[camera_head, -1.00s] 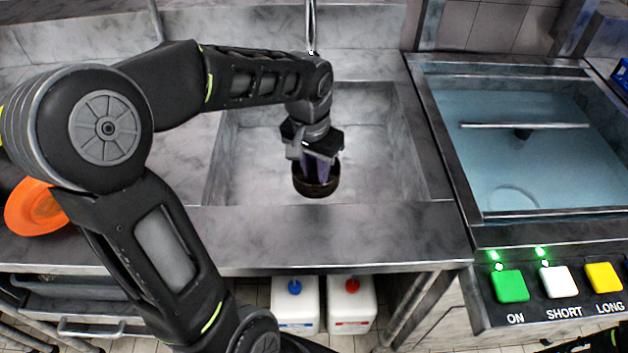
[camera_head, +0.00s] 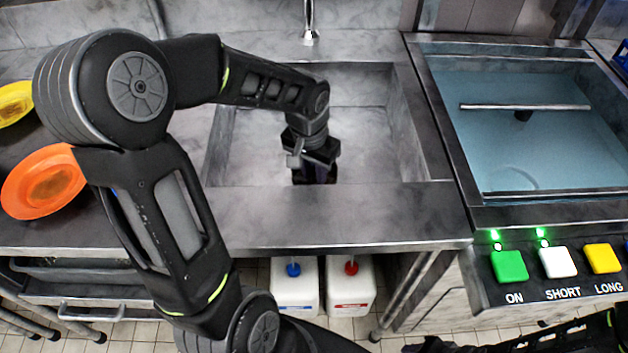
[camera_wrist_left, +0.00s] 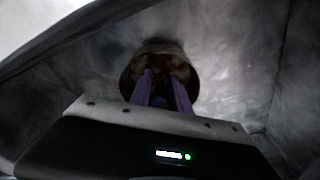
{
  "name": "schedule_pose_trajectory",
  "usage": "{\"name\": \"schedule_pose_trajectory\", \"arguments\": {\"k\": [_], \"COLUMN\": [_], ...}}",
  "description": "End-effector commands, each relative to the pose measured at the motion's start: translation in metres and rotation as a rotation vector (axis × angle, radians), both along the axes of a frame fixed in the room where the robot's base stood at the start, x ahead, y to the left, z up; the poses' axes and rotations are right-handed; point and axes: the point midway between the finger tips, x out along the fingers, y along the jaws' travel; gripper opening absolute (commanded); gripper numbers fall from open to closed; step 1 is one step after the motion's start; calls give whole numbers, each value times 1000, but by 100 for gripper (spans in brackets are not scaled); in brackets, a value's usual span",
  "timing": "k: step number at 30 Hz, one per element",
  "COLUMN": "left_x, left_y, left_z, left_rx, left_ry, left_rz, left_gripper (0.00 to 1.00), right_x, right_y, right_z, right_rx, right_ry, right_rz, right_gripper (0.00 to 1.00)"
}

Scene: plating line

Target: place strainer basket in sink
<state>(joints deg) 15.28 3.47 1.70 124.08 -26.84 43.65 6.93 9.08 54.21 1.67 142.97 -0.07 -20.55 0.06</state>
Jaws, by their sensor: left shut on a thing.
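The strainer basket is a small dark brown round cup. In the left wrist view the basket (camera_wrist_left: 160,60) shows its open top, with the two purple fingers reaching to it. My left gripper (camera_head: 316,175) is shut on the basket and points down inside the sink (camera_head: 415,125), near its front wall. In the head view the gripper and the sink's front edge hide most of the basket. I cannot tell whether the basket touches the sink floor. Only part of my right arm shows at the bottom right of the head view; its gripper is not seen.
A faucet (camera_head: 310,36) stands behind the sink. An orange plate (camera_head: 45,182) and a yellow plate (camera_head: 14,102) are at the left. A water-filled basin (camera_head: 540,150) with lit buttons in front stands to the right. Two white canisters (camera_head: 295,292) (camera_head: 351,292) sit below the counter.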

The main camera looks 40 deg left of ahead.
Motion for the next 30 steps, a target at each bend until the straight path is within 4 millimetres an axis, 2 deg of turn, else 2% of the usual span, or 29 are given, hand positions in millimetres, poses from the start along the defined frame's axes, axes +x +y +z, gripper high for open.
{"name": "schedule_pose_trajectory", "arguments": {"k": [7,16,27,28,30], "left_x": [0,-1,0,0,0], "left_y": [0,0,0,0,0], "left_z": [-2,-36,-41,-41,-39], "left_rx": [0,-1,0,-1,-1], "left_ry": [0,2,-1,-1,-1], "left_rz": [1,2,1,1,1], "left_gripper": [0,0,0,23,29], "right_x": [0,0,0,0,0], "right_y": [0,0,0,0,0], "right_z": [0,-2,-6,-6,-4], "right_rx": [0,0,0,0,0], "right_ry": [0,0,0,0,0], "right_rz": [0,0,0,0,0], "right_gripper": [36,36,36,36,36]}}
